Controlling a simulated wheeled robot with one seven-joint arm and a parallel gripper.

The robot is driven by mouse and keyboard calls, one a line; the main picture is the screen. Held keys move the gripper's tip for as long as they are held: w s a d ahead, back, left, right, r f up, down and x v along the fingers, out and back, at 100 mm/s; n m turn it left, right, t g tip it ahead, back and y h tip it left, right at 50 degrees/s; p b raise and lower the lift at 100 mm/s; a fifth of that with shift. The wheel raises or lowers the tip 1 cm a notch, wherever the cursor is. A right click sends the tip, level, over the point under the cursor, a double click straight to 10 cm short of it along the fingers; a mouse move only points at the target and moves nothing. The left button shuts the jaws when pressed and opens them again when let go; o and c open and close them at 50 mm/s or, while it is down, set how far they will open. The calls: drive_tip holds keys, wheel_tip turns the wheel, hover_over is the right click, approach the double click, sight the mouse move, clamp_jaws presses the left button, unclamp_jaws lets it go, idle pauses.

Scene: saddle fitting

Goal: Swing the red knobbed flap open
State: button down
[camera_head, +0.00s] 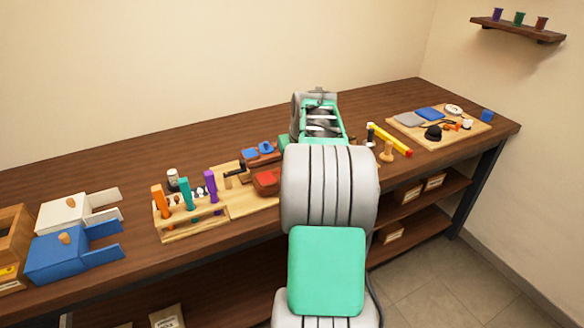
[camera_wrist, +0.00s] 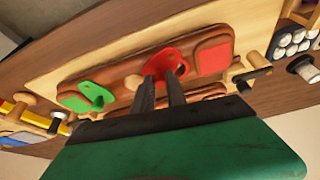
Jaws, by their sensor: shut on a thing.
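The red flap (camera_wrist: 213,57) lies on one end of a long reddish-brown wooden block (camera_wrist: 130,78), with a rounded red part (camera_wrist: 163,61) beside it. My gripper (camera_wrist: 161,73) reaches to this rounded part, its two fingers close together and shut on what looks like the red knob. The fingertips hide most of the knob, and I cannot tell how far the flap is turned. A red patch (camera_head: 266,179) on the block shows left of my arm in the head view. There my gripper is hidden behind my arm.
A green knobbed flap (camera_wrist: 85,98) is on the block's other end. A second block with blue pieces (camera_head: 265,147) stands behind. A rack with upright handles (camera_head: 187,193) stands to the left; a yellow-and-red bar (camera_head: 392,141) lies to the right.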

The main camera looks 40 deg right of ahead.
drive_tip(key=m, duration=0.2)
drive_tip(key=s+m+g+h, duration=0.1)
drive_tip(key=m, duration=0.1)
drive_tip(key=shift+m+h+b, duration=0.3)
drive_tip(key=m, duration=0.2)
drive_tip(key=s+m+g, duration=0.1)
drive_tip(key=m, duration=0.1)
drive_tip(key=m+g+h+p, duration=0.1)
drive_tip(key=shift+s+a+m, duration=0.15)
drive_tip(key=shift+a+m, duration=0.15)
drive_tip(key=shift+m, duration=0.1)
drive_tip(key=c, duration=1.4)
unclamp_jaws()
drive_tip(key=shift+o, duration=0.2)
drive_tip(key=shift+r, duration=0.1)
drive_tip(key=v, duration=0.7)
drive_tip(key=shift+a+r, duration=0.2)
drive_tip(key=shift+r, duration=0.05)
